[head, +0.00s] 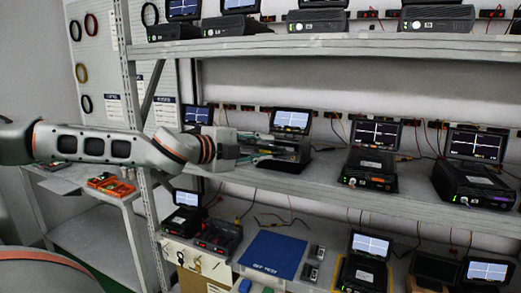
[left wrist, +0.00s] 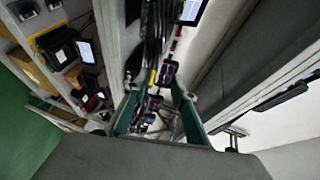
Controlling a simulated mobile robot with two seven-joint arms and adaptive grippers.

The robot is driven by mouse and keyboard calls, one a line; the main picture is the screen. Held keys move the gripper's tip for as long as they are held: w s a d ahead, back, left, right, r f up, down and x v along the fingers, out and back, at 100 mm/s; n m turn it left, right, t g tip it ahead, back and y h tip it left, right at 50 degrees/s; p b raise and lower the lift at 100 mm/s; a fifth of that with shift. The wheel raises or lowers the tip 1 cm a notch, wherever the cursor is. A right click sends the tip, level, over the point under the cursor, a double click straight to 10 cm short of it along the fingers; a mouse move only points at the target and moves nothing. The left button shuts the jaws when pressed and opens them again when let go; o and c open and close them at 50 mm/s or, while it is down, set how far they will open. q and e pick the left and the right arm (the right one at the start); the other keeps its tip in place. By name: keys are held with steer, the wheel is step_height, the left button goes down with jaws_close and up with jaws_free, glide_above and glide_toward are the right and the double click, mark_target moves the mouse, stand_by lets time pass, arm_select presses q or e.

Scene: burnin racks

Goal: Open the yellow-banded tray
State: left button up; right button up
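My left gripper (head: 270,147) reaches in from the left at the middle shelf, its two teal fingers spread. In the left wrist view the fingers (left wrist: 158,112) also stand apart, with dark device parts seen beyond the gap; contact cannot be told. In front of the fingers is a dark unit (head: 294,155) with a lit screen (head: 291,121), partly hidden by the gripper. No tray with a yellow band shows clearly. Yellow edging shows on a unit (head: 364,272) on the lower shelf. My right gripper is not in view.
The middle shelf (head: 330,190) holds more black units with screens (head: 369,168) to the right. The upper shelf (head: 330,42) runs above my left arm. A rack post (head: 133,100) stands behind the arm. Orange bins (head: 110,185) sit on a side table at left. Loose cables hang around.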

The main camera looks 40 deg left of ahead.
arm_select(q)
steer(key=b+v, duration=0.1)
steer(key=v, duration=0.8)
steer(key=shift+b, duration=0.3)
stand_by(0.5)
stand_by(0.3)
